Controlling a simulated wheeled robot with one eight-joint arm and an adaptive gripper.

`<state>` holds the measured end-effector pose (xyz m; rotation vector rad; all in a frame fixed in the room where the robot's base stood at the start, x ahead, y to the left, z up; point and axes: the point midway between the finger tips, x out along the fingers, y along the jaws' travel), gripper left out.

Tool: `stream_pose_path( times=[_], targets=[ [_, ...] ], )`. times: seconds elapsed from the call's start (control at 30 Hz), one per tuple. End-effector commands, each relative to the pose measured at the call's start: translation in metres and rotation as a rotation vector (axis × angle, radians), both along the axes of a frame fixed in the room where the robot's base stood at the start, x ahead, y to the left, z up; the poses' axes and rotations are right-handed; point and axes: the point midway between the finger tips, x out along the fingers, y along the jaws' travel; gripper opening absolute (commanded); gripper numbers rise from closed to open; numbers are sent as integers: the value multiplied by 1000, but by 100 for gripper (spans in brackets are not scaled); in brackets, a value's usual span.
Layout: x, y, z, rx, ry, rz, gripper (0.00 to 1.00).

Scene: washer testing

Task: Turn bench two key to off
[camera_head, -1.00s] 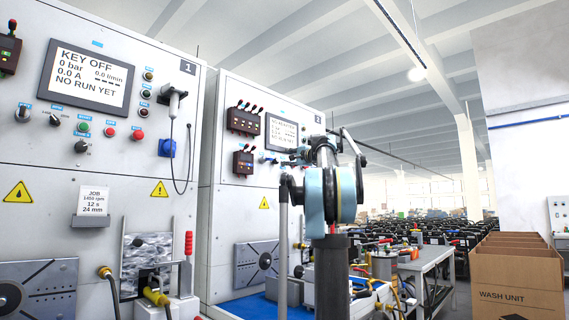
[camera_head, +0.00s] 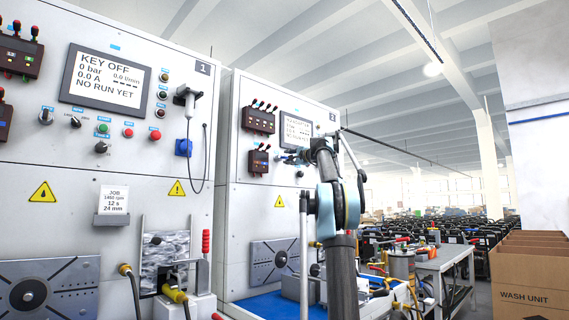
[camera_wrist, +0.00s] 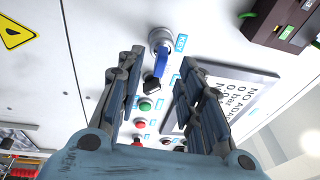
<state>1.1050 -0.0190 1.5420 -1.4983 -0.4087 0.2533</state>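The bench two key switch (camera_wrist: 160,38) is a round metal lock on the white panel, with a blue key (camera_wrist: 161,62) in it, beside a blue KEY label. In the wrist view my gripper (camera_wrist: 164,58) is open, its two dark fingers on either side of the key with gaps showing. I cannot tell how deep the fingertips reach. In the head view my gripper (camera_head: 292,157) is small against the bench two panel (camera_head: 262,205), and the key cannot be made out there. The bench two screen (camera_wrist: 238,98) starts "NO ADA" in the wrist view.
Below the key are a black selector knob (camera_wrist: 152,84), a green button (camera_wrist: 145,104) and red buttons close to my fingers. A dark box with a green light (camera_wrist: 285,22) is at upper right. Bench one (camera_head: 60,165) stands left; its screen reads KEY OFF.

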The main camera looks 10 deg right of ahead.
Motion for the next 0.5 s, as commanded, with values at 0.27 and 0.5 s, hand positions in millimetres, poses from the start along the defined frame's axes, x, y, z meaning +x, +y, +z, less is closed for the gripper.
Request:
stream_pose_path(
  times=[0.27, 0.5],
  targets=[
    [26, 12, 3, -1, 0, 1, 34],
    [40, 19, 5, -1, 0, 1, 34]
  ],
)
